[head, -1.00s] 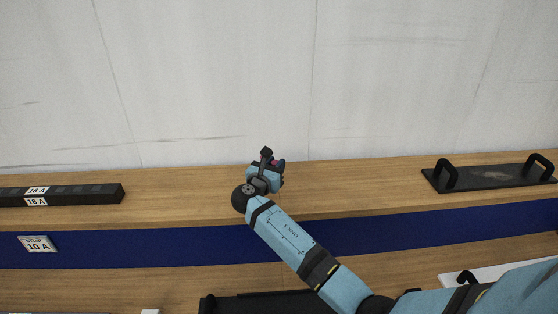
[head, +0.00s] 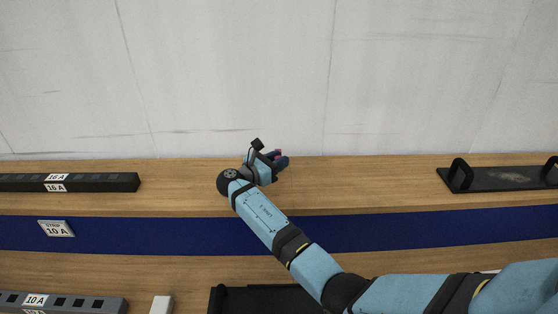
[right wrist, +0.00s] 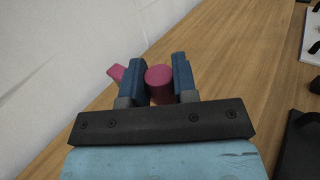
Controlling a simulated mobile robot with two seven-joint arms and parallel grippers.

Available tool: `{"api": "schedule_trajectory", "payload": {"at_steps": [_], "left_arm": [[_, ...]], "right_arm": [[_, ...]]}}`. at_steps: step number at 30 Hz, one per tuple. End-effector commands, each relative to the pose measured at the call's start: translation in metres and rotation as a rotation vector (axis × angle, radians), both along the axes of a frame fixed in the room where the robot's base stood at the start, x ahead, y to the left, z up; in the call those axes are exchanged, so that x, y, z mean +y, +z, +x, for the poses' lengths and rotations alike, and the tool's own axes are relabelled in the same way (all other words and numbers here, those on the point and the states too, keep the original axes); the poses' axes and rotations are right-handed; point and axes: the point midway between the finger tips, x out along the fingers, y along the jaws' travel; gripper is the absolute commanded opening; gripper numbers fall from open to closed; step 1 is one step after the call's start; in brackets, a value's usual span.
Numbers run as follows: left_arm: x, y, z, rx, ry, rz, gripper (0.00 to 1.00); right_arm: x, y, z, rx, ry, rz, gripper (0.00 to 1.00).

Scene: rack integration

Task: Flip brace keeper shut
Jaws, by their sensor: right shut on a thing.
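My right gripper (head: 279,158) is above the upper wooden shelf, near the pale wall. In the right wrist view its two blue fingers (right wrist: 158,68) are shut on a magenta round-ended piece (right wrist: 159,84). A second magenta piece (right wrist: 116,72) shows outside the left finger; whether the two are joined is hidden. Only a speck of magenta shows at the fingers in the head view. I cannot make out a brace or tell whether the magenta piece is its keeper. My left gripper is not in view.
A black 16 A strip (head: 70,183) lies on the shelf at left, and a black plate with handles (head: 500,178) at right. A grey 10 A strip (head: 85,304) and a white block (head: 161,304) are lower left.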

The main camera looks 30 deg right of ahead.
Motion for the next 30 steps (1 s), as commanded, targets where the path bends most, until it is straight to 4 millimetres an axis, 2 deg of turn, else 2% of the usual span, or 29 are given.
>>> {"api": "schedule_trajectory", "payload": {"at_steps": [5, 6, 9, 17, 20, 23, 30], "left_arm": [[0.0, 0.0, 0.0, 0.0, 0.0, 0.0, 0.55], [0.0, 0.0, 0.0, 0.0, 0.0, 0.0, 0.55], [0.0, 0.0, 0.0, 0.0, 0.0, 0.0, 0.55], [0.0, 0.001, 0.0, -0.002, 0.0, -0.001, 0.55], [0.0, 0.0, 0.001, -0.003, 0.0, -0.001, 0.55], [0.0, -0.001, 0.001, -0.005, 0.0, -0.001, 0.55], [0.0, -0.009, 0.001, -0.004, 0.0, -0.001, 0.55]], "right_arm": [[0.0, 0.0, 0.0, -0.001, 0.001, 0.0, 0.0], [0.0, 0.0, 0.0, -0.001, 0.001, 0.0, 0.33], [0.0, 0.0, 0.0, -0.001, 0.001, 0.0, 0.52], [0.001, 0.0, 0.0, -0.001, 0.002, 0.0, 0.52], [0.007, -0.001, -0.001, -0.001, 0.002, 0.001, 0.52], [0.021, -0.001, -0.003, -0.001, 0.004, 0.001, 0.52], [0.075, -0.002, -0.012, -0.002, 0.005, 0.002, 0.52]]}}
